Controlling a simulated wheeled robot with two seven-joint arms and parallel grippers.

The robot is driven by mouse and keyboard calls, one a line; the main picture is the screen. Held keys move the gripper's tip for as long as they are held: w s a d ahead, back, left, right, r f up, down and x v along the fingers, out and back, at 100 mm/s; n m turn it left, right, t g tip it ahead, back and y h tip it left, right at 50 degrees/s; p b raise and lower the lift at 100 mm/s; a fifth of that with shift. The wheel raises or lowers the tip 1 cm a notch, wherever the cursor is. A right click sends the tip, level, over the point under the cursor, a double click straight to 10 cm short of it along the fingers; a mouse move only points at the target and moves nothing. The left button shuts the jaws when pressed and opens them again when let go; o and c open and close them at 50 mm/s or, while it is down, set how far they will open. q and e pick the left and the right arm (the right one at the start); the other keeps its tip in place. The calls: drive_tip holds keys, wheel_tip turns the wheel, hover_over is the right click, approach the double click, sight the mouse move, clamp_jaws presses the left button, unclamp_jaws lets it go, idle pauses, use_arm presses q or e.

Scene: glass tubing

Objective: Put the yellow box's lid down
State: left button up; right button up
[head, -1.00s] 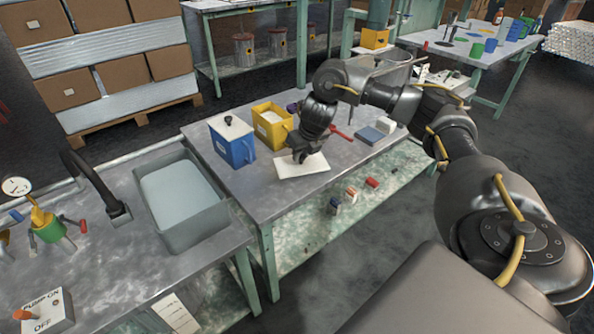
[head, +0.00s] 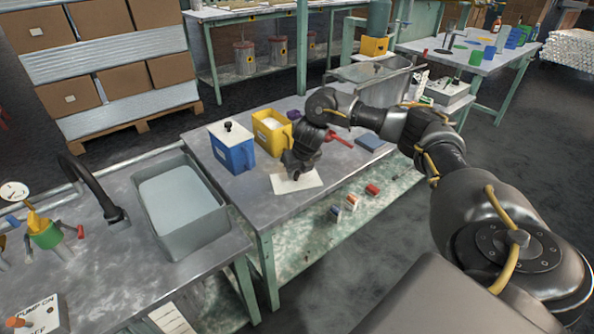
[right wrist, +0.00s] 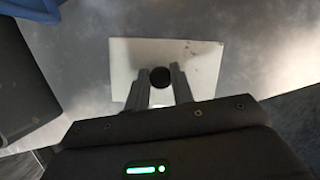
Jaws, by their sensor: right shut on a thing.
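The yellow box (head: 272,133) stands upright and open on the metal table, with pale contents inside. A flat white lid (head: 310,182) with a dark knob lies level at or just above the tabletop, in front of the yellow box; I cannot tell if it touches. My right gripper (head: 296,172) points down over the lid. In the right wrist view its two fingers (right wrist: 161,77) are shut on the black knob (right wrist: 160,78) of the lid (right wrist: 195,60). My left gripper is not in view.
A blue box (head: 233,150) with its white lid on stands left of the yellow box. A red tool (head: 340,140) and a grey-blue block (head: 373,141) lie to the right. A sink (head: 180,195) is at left. The table's front edge is close to the lid.

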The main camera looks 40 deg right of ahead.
drive_tip(key=shift+f, duration=0.15)
drive_tip(key=o, duration=1)
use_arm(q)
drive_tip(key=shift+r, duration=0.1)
use_arm(e)
drive_tip(key=shift+r, duration=0.2)
drive_tip(key=p+v, duration=0.1)
drive_tip(key=v, duration=0.5)
drive_tip(key=shift+w+p, duration=0.1)
drive_tip(key=shift+p, duration=0.25)
wheel_tip(320, 180, up, 5)
drive_tip(key=p, duration=0.3)
hover_over(300, 184)
drive_tip(key=s, duration=0.2)
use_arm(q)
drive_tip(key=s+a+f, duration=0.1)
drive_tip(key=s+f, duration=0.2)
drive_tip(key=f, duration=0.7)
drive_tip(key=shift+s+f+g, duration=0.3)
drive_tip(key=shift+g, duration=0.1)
use_arm(e)
drive_tip(key=shift+s+a+r, duration=0.25)
